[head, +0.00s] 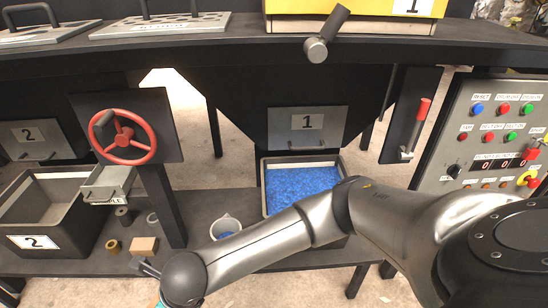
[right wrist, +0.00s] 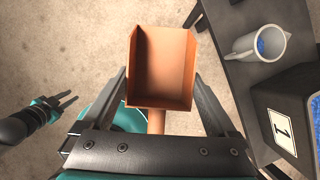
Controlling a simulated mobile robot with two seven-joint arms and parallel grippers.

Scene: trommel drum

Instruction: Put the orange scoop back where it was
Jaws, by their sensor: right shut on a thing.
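The orange scoop (right wrist: 163,62) is in the right wrist view, its square pan empty and its handle pointing back toward my palm. My right gripper (right wrist: 159,76) is shut on the scoop, with a finger on each side of it, and holds it above the bare floor.
A bench with a grey jug (right wrist: 257,44) and a black bin marked 1 (right wrist: 283,132) is at the right in the wrist view. The head view shows a blue-filled tray (head: 268,163), a red handwheel (head: 123,137), a bin marked 2 (head: 35,241) and a control panel (head: 470,130).

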